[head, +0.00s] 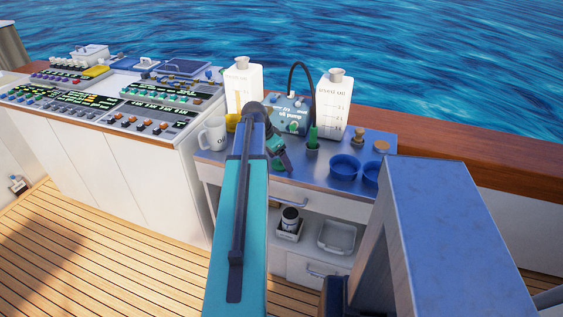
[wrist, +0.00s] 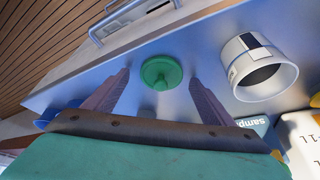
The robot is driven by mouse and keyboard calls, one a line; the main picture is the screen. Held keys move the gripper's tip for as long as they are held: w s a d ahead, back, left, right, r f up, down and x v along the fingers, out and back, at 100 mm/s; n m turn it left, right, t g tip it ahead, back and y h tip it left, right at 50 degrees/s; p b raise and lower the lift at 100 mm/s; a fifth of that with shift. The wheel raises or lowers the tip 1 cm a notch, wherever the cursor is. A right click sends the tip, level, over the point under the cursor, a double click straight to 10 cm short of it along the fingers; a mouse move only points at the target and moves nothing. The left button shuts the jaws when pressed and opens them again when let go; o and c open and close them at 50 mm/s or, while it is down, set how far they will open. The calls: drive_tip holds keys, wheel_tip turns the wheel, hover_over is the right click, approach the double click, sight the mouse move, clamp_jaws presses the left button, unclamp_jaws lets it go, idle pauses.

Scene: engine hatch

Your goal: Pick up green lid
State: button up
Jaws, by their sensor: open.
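The green lid (wrist: 161,73) is a round disc with a small knob on top. It lies on the metal worktop (wrist: 205,45) in the wrist view, near the edge. My gripper (wrist: 159,79) is open, with one finger on each side of the lid in that view. The gap between fingers and lid cannot be judged exactly; nothing is held. In the head view my gripper (head: 284,163) is low over the worktop, and a bit of green beside it may be the lid, mostly hidden by the arm.
A white mug (head: 213,133) stands left of my arm. Two white oil jugs (head: 335,105) and a blue pump (head: 289,112) stand behind. A green funnel-shaped piece (head: 313,138) and blue bowls (head: 344,167) are to the right. A drawer handle (wrist: 118,18) is by the worktop edge.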

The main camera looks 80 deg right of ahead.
idle(0.3)
drive_tip(key=c, duration=1.1)
drive_tip(key=shift+r, duration=0.1)
drive_tip(key=shift+r+b, duration=0.35)
drive_tip(key=shift+r, duration=0.9)
drive_tip(key=w+a+r+b, duration=0.1)
drive_tip(key=w+a, duration=0.1)
drive_tip(key=a, duration=0.5)
drive_tip(key=w+a+r+b, duration=0.1)
drive_tip(key=w+a, duration=0.1)
drive_tip(key=a, duration=0.5)
drive_tip(key=shift+w+a+r, duration=0.2)
drive_tip(key=shift+w+a, duration=0.2)
